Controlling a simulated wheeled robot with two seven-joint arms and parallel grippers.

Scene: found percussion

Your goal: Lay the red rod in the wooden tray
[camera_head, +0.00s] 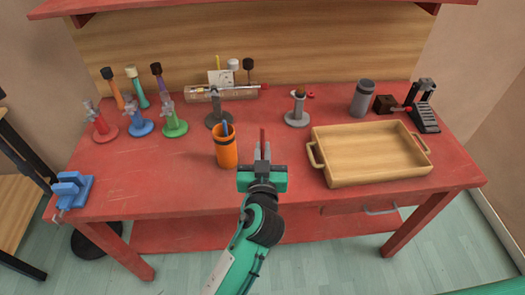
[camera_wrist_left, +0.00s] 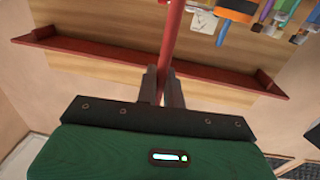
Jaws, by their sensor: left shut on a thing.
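The red rod (camera_head: 262,136) is in my left gripper (camera_head: 263,152), which is shut on it. It stands up from between the fingers in the head view. In the left wrist view the red rod (camera_wrist_left: 172,30) runs up out of the frame from between the fingertips (camera_wrist_left: 163,85). The wooden tray (camera_head: 334,182) lies on the red table to the right of my left gripper, and its bare inside looks empty. The gripper is apart from the tray, near the table's front edge. My right gripper is not in view.
An orange cup (camera_head: 226,150) with a blue item in it stands just left of my gripper. Coloured stands and a blue vise (camera_head: 72,190) are at left. The red table (camera_head: 165,180) is clear front left.

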